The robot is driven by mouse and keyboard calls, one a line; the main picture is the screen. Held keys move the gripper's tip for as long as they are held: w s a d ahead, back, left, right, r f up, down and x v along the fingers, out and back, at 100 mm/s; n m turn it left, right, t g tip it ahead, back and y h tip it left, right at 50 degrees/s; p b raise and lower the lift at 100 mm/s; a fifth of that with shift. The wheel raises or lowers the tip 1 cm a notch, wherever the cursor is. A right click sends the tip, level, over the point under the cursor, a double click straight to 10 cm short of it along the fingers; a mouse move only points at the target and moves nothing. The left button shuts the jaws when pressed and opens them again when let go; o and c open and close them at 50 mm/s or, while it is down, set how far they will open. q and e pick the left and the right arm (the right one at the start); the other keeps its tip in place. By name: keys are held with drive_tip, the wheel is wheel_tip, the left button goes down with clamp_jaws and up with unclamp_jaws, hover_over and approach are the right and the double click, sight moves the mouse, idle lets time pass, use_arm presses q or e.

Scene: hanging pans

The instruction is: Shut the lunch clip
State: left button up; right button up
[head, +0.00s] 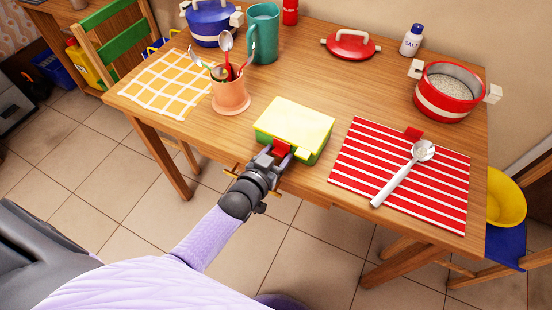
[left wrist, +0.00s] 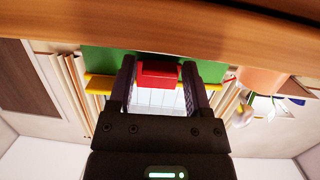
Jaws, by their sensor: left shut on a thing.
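The lunch box has a yellow lid (head: 296,118) and a green body (head: 318,152), and stands near the table's front edge. The lid lies flat on the body. A red clip (head: 281,148) is on its front side, and it also shows in the left wrist view (left wrist: 158,72). My left gripper (head: 277,153) is at the front of the box, shut on the red clip, with a finger on either side of it in the left wrist view. The fingers hide part of the clip, so I cannot tell whether it is latched. My right gripper is in neither view.
A striped red mat (head: 362,158) with a ladle (head: 400,175) lies to the right of the box. A utensil pot (head: 231,94) stands to the left. A red pot (head: 447,93) and a red lid (head: 350,46) stand farther back. Bare wood lies behind the box.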

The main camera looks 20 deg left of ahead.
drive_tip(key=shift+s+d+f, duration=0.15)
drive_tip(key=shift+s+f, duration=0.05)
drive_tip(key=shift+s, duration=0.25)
use_arm(q)
drive_tip(key=shift+w, duration=0.1)
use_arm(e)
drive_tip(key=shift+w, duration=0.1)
use_arm(q)
drive_tip(key=o, duration=1)
drive_tip(key=shift+o, duration=0.3)
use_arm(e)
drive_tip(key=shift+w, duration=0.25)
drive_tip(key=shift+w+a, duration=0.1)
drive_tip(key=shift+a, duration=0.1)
use_arm(q)
drive_tip(key=shift+s, duration=0.25)
drive_tip(key=p+v, duration=0.3)
drive_tip(key=v, duration=0.6)
drive_tip(key=shift+s, duration=0.25)
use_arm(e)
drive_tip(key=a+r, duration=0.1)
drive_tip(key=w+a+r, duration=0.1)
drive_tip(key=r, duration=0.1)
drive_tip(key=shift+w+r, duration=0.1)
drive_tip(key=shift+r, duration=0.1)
